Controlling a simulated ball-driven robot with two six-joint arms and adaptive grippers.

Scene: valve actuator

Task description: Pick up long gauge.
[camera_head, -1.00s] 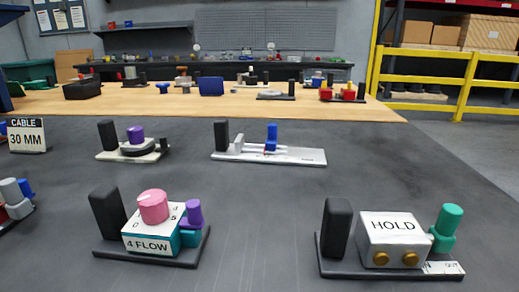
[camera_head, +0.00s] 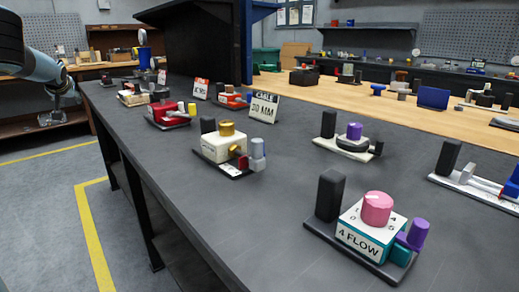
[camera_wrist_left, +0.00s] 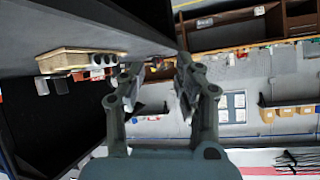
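No label names the long gauge. The longest device is a pale, slim base (camera_head: 475,190) with a black upright handle (camera_head: 447,157), a grey slide and a blue knob, on the dark bench at the right edge of the head view. It is partly cut off there. My left gripper (camera_head: 58,112) is at the far left of the head view, beyond the bench's left edge and far from that device. In the left wrist view the two fingers (camera_wrist_left: 157,75) are apart with nothing between them. My right gripper is not in view.
A dark cabinet (camera_head: 205,45) stands behind. Floor at left is clear.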

